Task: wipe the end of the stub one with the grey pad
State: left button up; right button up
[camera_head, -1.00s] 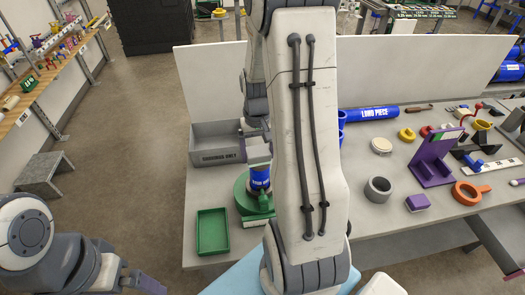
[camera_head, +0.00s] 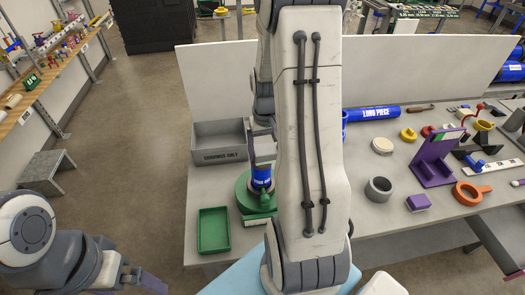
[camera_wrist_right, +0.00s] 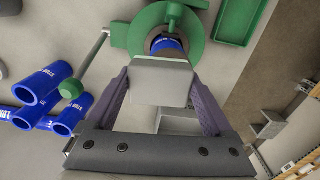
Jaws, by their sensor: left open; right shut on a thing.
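The blue stub (camera_head: 261,179), its lettering too small to read surely, stands upright in a green round holder (camera_head: 243,197). My right gripper (camera_wrist_right: 160,88) is shut on the grey pad (camera_wrist_right: 162,80), a pale block between its purple fingers. The pad is right at the stub's upper end; the stub (camera_wrist_right: 167,43) shows just beyond the pad in the wrist view. The pad hides part of that end, so I cannot tell whether they touch. My left gripper (camera_head: 142,280) is open and empty at the lower left, away from the table.
A green tray (camera_head: 213,230) lies left of the holder, and a grey lettered bin (camera_head: 219,153) stands behind. Several blue pipes (camera_wrist_right: 42,86) lie near the holder's handle. A grey ring (camera_head: 379,189), purple stand (camera_head: 430,172) and orange ring (camera_head: 467,193) occupy the table's right.

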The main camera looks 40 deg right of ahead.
jog(key=shift+w+a, duration=0.3)
jog(key=shift+a, duration=0.4)
jog(key=shift+w+a, duration=0.25)
jog(key=shift+a, duration=0.4)
jog(key=shift+s+d+r+p, duration=0.1)
jog(key=shift+s+d+p, duration=0.2)
jog(key=shift+d, duration=0.4)
jog(key=shift+s+d+p, duration=0.2)
jog(key=shift+s+d, duration=0.1)
jog(key=shift+d, duration=0.35)
jog(key=shift+w+a, duration=0.35)
jog(key=shift+a, duration=0.3)
jog(key=shift+w+a, duration=0.35)
jog(key=shift+a, duration=0.3)
jog(key=shift+s+d, duration=0.1)
jog(key=shift+d, duration=0.05)
jog(key=shift+s+d+f, duration=0.1)
jog(key=shift+s+d, duration=0.2)
jog(key=shift+d, duration=0.3)
jog(key=shift+s+d+f, duration=0.1)
jog(key=shift+s+d, duration=0.2)
jog(key=shift+d, duration=0.25)
jog(key=shift+w+a+p, duration=0.3)
jog(key=shift+a, duration=0.4)
jog(key=shift+r, duration=0.15)
